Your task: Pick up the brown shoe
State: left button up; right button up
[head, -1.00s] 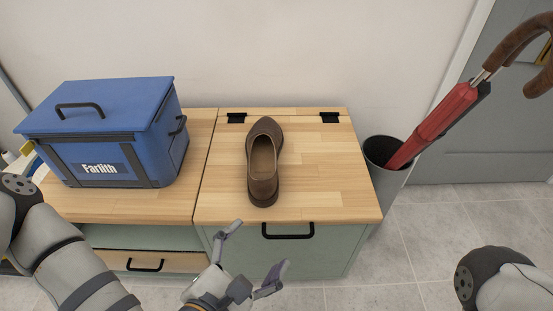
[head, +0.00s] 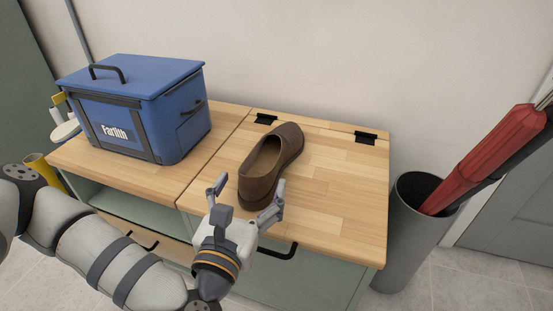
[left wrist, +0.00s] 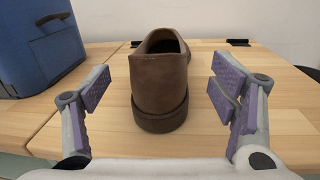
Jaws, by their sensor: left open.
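The brown shoe (head: 268,164) lies upright on the wooden cabinet top, its heel toward me and its toe toward the wall. My left gripper (head: 246,194) is open at the heel end, just in front of the shoe. In the left wrist view the shoe's heel (left wrist: 159,92) is between the two spread fingers (left wrist: 164,95), with gaps on both sides. The fingers do not touch it. My right gripper is not in view.
A blue cooler box (head: 135,108) stands on the left cabinet top. The wooden lid (head: 335,185) right of the shoe is clear. A grey bin (head: 408,240) with a red umbrella (head: 490,155) stands at the right.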

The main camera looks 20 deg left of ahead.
aim_at(263, 174)
pick_arm(q)
jog(key=w, duration=0.2)
jog(key=w+b, duration=0.1)
jog(key=w, duration=0.1)
jog(key=w+b, duration=0.1)
jog(key=w, duration=0.1)
jog(key=shift+w+a+f, duration=0.1)
jog(key=shift+w+f, duration=0.25)
jog(key=shift+w, duration=0.05)
jog(key=shift+w+r, duration=0.1)
jog(key=shift+w, duration=0.1)
jog(key=shift+r, duration=0.15)
jog(key=c, duration=1.6)
